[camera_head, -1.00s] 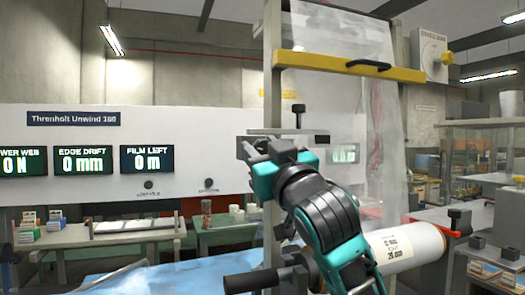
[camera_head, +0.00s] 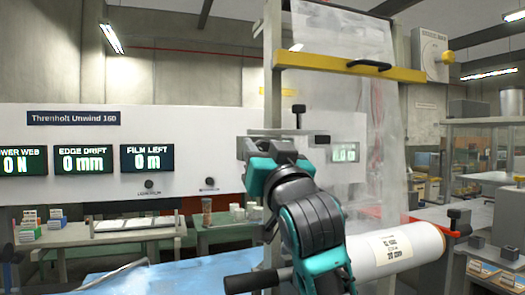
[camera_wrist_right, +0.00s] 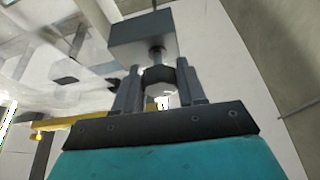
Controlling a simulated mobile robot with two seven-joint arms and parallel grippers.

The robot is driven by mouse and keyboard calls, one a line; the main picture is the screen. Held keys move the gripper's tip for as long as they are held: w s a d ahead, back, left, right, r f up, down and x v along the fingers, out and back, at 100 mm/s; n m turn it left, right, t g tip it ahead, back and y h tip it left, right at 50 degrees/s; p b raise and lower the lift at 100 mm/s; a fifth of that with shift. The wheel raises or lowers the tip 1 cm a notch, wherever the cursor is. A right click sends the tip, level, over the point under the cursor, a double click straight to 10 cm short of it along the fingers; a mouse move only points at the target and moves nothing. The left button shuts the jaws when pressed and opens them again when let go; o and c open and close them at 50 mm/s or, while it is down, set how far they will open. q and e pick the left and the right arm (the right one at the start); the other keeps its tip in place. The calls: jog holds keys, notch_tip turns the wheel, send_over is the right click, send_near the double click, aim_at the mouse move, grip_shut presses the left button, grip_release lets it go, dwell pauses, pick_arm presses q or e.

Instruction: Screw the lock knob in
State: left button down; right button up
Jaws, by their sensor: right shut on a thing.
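The lock knob (camera_wrist_right: 158,81), dark and faceted, sits on a short stem under a grey block (camera_wrist_right: 143,38) in the right wrist view. My right gripper (camera_wrist_right: 160,88) is shut on it, one finger on each side. In the head view my right gripper (camera_head: 267,148) is at the upright post of the film stand, and the knob there is hidden or too small to tell. How deep the stem sits in the block cannot be told. My left gripper is not in view.
A film roll (camera_head: 390,249) lies at the lower right, with film hanging behind my right arm. A yellow bar (camera_head: 340,67) with a black handle crosses the stand above. A black T-shaped screw (camera_head: 299,115) stands just above the gripper. A blue-covered table (camera_head: 170,268) is at lower left.

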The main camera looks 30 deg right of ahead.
jog(key=o, duration=1)
jog(key=shift+o, duration=0.2)
pick_arm(q)
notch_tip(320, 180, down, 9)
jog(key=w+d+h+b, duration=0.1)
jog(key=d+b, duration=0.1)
jog(key=b, duration=1.1)
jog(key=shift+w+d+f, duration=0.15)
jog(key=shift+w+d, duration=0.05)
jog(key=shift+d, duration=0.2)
pick_arm(e)
jog(key=v, duration=1.3)
